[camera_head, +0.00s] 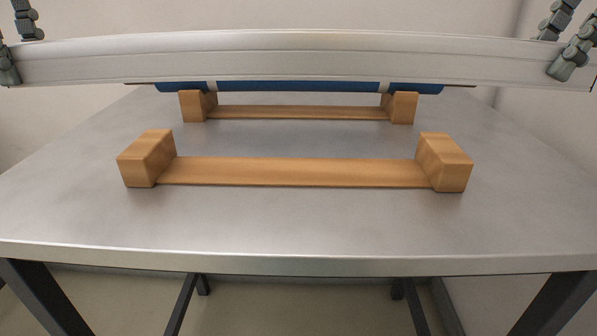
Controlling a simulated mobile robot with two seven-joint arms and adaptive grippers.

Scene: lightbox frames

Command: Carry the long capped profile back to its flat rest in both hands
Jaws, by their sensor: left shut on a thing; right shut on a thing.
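The long silver profile (290,60) spans nearly the whole width at the top of the head view. It is held roughly level, above the table and apart from it. My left gripper (15,46) is shut on its left end. My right gripper (562,50) is shut on its right end. Both grippers are partly cut off by the frame, and the end caps cannot be made out clearly. A near wooden rest (295,172), a flat board with a block at each end, stands empty on the table.
A second wooden rest (300,112) stands farther back. A blue bar (300,86) lies across its blocks, partly hidden behind the profile. The grey metal table (300,223) is bare around the rests, with its front edge below the near rest. Pale walls stand behind and at right.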

